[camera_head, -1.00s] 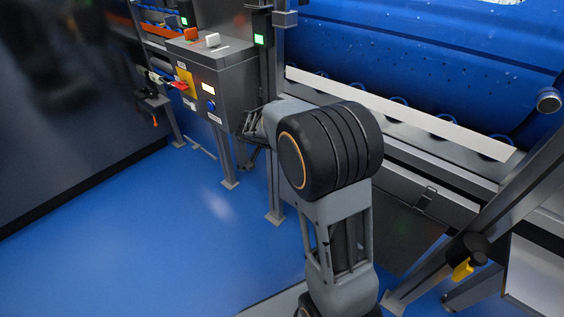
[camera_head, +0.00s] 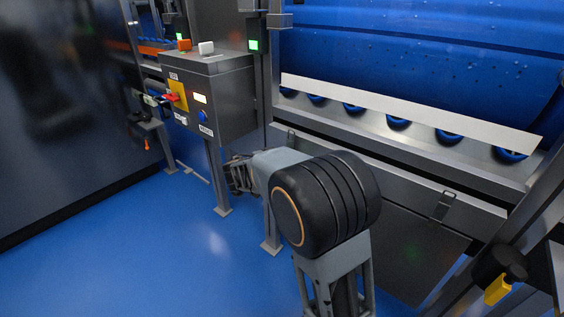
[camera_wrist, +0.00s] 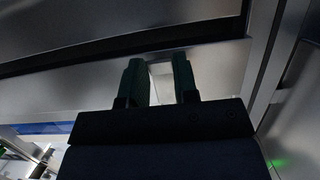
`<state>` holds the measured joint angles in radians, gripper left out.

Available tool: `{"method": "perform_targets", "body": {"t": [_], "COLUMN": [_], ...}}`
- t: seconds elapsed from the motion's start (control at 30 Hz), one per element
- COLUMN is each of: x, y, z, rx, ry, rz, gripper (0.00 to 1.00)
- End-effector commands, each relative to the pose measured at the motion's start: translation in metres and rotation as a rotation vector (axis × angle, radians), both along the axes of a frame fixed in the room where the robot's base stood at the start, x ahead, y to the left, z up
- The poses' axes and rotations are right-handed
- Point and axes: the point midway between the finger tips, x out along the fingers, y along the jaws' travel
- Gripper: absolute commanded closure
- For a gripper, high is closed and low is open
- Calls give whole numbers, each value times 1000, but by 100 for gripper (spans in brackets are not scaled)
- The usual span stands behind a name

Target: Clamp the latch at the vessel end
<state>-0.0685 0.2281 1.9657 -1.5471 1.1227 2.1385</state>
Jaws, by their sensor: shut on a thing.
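In the wrist view my gripper (camera_wrist: 160,78) has its two dark green fingers on either side of a pale metal piece (camera_wrist: 161,84), which looks like a latch. It is shut on this piece, against the grey metal face of a frame. The lower part of the piece is hidden by my gripper body. In the head view a small latch (camera_head: 291,138) shows at the left end of the trough front, and another latch (camera_head: 443,206) sits further right. My arm crosses in front, and the fingertips cannot be made out there.
A grey control box (camera_head: 225,100) on a post stands left of the trough (camera_head: 400,170). A blue vessel (camera_head: 420,60) lies behind a white strip (camera_head: 400,112). A black knob with a yellow tab (camera_head: 497,289) is at lower right. Blue floor (camera_head: 130,260) is open at left.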

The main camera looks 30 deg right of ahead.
Motion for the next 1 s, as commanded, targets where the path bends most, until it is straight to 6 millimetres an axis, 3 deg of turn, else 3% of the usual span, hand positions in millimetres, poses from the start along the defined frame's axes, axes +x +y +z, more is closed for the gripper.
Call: {"method": "perform_targets", "body": {"t": [0.57, 0.6, 0.83, 1.0], "x": [0, 0, 0, 1], "y": [-3, -3, -1, -1], "z": [-2, -2, -2, -1], "rx": [-25, -25, -25, -26], "ry": [-8, -8, -10, -11], "rz": [-6, -6, -1, 0], "gripper": [96, 70, 48, 47]}}
